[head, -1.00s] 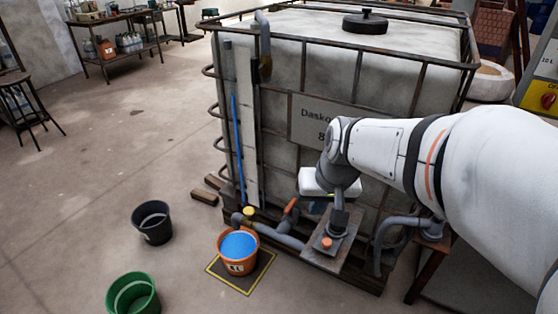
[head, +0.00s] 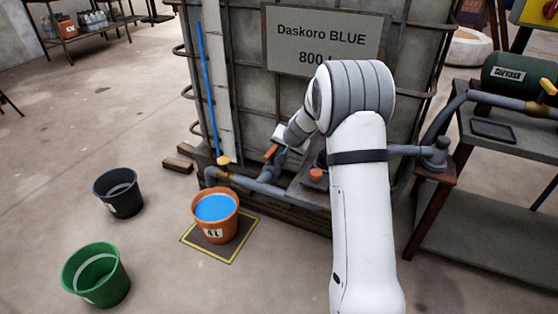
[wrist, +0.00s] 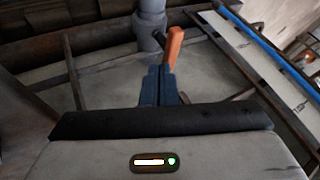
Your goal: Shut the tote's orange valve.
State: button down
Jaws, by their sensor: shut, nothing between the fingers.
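The orange valve (head: 271,151) is a lever on the grey outlet pipe low on the front of the white caged tote (head: 290,95). In the wrist view the orange lever (wrist: 174,46) stands at a slant beside the grey pipe, just beyond my fingertips. My gripper (wrist: 161,84) is shut and empty, its dark fingers pointing at the lever's lower end. I cannot tell whether they touch it. In the head view my gripper (head: 282,156) is partly hidden by my arm, just right of the lever.
An orange bucket (head: 228,222) of blue liquid stands on a yellow-edged mat (head: 239,252) below the outlet, which has a yellow part (head: 223,160). Black (head: 120,205) and green (head: 88,283) buckets stand left. An orange knob (head: 316,175) is right of the lever. A bench (head: 480,190) stands right.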

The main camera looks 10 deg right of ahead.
aim_at(272, 156)
jog(key=b+x, duration=0.1)
jog(key=x, duration=0.8)
jog(key=shift+f+b, duration=0.1)
jog(key=shift+b, duration=0.2)
